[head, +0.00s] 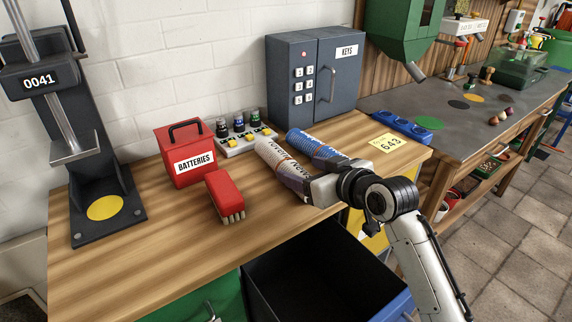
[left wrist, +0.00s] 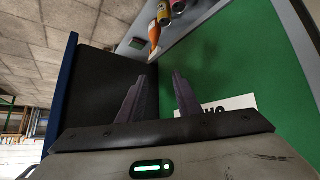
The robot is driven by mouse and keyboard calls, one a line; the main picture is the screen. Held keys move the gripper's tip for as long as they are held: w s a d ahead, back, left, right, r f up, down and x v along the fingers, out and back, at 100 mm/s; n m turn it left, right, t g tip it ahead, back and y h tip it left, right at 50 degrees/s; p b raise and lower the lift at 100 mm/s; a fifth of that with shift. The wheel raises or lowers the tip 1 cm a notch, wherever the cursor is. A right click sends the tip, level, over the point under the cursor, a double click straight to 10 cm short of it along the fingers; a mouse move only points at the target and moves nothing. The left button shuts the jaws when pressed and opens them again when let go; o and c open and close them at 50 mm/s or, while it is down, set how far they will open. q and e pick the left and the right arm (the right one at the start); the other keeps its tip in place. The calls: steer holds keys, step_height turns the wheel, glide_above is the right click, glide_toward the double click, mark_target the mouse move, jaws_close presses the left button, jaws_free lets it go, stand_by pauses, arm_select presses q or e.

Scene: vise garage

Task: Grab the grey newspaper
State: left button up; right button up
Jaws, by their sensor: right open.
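The grey newspaper (head: 280,165) is rolled up, with printed lettering on its side. It lies on the wooden workbench (head: 130,262) in the head view. My right gripper (head: 308,188) is open at the newspaper's near right end. The gripper body hides part of that end, and I cannot tell whether the fingers touch it. My left gripper (left wrist: 158,88) shows only in the left wrist view. Its two fingers are apart with nothing between them, in front of a green panel (left wrist: 225,70) and a dark opening.
A blue ribbed roll (head: 312,143) lies right behind the newspaper. A red battery box (head: 184,148), a red brush-like block (head: 224,194) and a grey key cabinet (head: 312,75) stand nearby. An open drawer (head: 320,275) juts out below the bench front.

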mark_target(295, 167)
steer(key=shift+x, duration=2.95)
steer(key=shift+f, duration=0.1)
steer(key=c, duration=1.2)
steer(key=shift+c, duration=0.5)
